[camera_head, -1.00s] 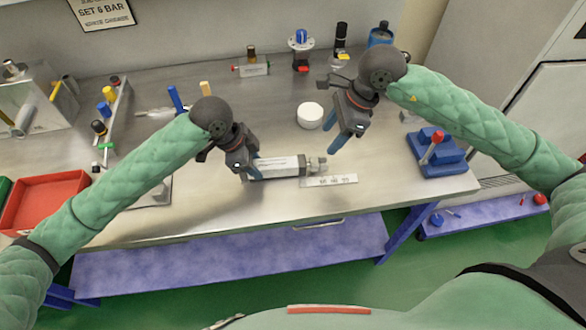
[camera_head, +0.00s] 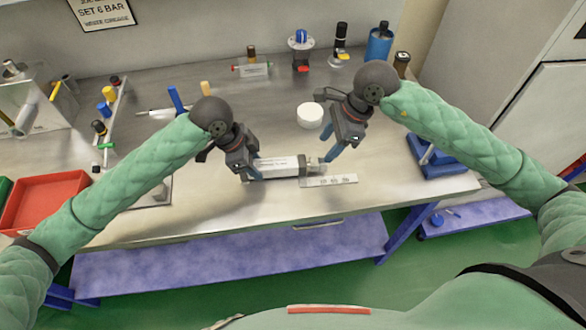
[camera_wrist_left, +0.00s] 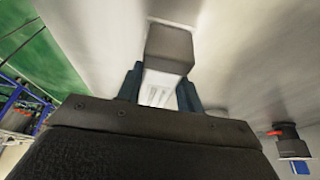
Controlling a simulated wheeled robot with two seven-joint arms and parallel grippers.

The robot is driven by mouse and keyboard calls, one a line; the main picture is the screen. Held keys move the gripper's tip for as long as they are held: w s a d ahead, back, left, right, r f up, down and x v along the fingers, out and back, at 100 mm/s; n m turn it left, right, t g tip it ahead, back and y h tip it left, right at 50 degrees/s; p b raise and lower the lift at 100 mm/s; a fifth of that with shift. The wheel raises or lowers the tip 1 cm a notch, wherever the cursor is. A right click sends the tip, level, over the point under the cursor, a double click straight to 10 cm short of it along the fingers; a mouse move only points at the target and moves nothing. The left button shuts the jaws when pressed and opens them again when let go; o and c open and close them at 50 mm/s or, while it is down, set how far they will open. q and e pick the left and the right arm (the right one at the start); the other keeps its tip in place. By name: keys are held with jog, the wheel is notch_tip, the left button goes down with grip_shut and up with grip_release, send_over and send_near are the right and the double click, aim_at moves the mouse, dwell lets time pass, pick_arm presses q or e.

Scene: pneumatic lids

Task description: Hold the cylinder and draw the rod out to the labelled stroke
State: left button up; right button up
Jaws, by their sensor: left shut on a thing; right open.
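The cylinder (camera_head: 282,166), pale with dark end caps, lies flat near the front of the steel table. My left gripper (camera_head: 254,172) is shut on its left part. The left wrist view shows the pale cylinder body (camera_wrist_left: 158,90) between the two blue fingers (camera_wrist_left: 157,92), with a dark end cap (camera_wrist_left: 170,48) beyond. The rod end (camera_head: 316,163) sticks out on the right, close to the cap. My right gripper (camera_head: 333,152) is open beside the rod end; whether the fingers straddle it I cannot tell. A marked label strip (camera_head: 330,181) lies just in front of the rod end.
A white round pot (camera_head: 310,115) stands behind the right gripper. A red tray (camera_head: 42,205) and small tools are at the left. The table's front edge is close to the cylinder.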

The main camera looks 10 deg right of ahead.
aim_at(316, 161)
pick_arm(q)
jog(key=shift+f, duration=0.1)
pick_arm(e)
jog(key=shift+x, duration=3.45)
jog(key=c, duration=1.1)
jog(key=shift+d, duration=1.55)
jog(key=o, duration=1.1)
